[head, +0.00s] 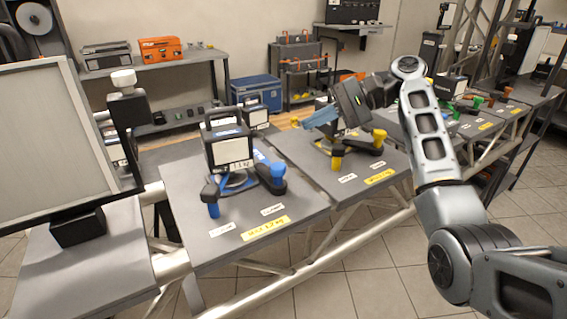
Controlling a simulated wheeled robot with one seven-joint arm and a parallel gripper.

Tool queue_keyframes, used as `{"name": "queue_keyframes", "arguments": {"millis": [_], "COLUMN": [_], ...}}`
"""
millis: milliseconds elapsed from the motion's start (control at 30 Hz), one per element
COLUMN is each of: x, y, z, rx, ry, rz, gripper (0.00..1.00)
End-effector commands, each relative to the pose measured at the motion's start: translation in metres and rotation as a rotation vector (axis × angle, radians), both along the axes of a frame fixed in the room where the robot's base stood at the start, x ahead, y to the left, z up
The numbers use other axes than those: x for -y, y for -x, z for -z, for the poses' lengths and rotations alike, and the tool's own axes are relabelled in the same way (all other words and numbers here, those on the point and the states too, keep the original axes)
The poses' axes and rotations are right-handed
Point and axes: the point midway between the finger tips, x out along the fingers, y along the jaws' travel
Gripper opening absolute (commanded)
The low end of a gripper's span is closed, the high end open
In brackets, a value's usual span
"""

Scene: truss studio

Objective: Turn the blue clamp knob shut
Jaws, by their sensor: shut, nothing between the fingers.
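The blue clamp knob could be either of two on the near grey bench panel (193,252). One blue knob (213,209) stands at the front left of a black boxy device (229,150) with a carry handle. The other blue knob (277,171) is at its right, on a dark arm. Blue parts show under the device. Which way each knob is turned is too small to tell. My gripper (309,120) is shut and empty, pointing left above the neighbouring panel. It is up and to the right of the blue knobs, touching neither.
The neighbouring panel (325,178) has yellow knobs (378,136), partly behind my gripper. A large grey screen (45,150) stands at the left. Metal truss rails (270,290) run along the front edge.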

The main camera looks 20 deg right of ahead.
Motion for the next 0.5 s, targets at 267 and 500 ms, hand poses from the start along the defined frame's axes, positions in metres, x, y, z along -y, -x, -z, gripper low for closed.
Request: {"name": "queue_keyframes", "arguments": {"millis": [267, 500], "x": [0.018, 0.037], "y": [-0.026, -0.036], "z": [0.022, 0.034], "rx": [0.46, 0.686], "ry": [0.447, 0.693], "rz": [-0.313, -0.57], "gripper": [0.0, 0.0]}}
